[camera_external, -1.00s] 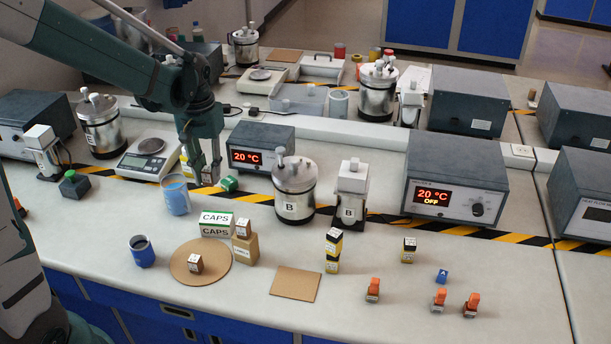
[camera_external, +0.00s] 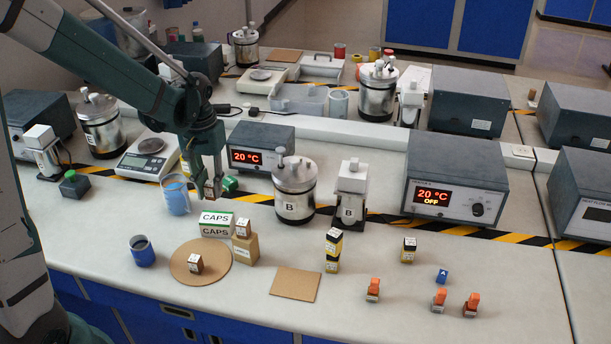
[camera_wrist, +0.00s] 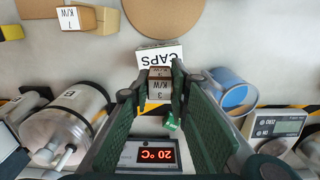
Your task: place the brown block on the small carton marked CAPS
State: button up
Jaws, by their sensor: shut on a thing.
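My gripper (camera_external: 211,188) is shut on a small brown block (camera_wrist: 160,85) with a white label reading K/W 3. The block also shows between the fingertips in the external view (camera_external: 210,193). The small white and green carton marked CAPS (camera_external: 216,224) stands on the bench, in front of and a little below the held block in the external view. In the wrist view the carton (camera_wrist: 161,54) shows just past the block, partly hidden by it. The block appears apart from the carton, above and behind it.
A cardboard box (camera_external: 244,250) with a brown block (camera_external: 243,228) on top stands right beside the carton. A round cork mat (camera_external: 180,270) with another brown block (camera_external: 195,263) lies in front. A blue beaker (camera_external: 175,197) stands left of my gripper; a green block (camera_external: 229,184) lies right.

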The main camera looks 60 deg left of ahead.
aim_at(212, 195)
jog(key=shift+f, duration=1.65)
jog(key=shift+f+b, duration=0.5)
jog(key=shift+f, duration=1.55)
jog(key=shift+f, duration=0.15)
jog(key=o, duration=0.9)
jog(key=shift+r, duration=0.2)
jog(key=shift+r+p, duration=0.9)
jog(key=shift+r, duration=5.05)
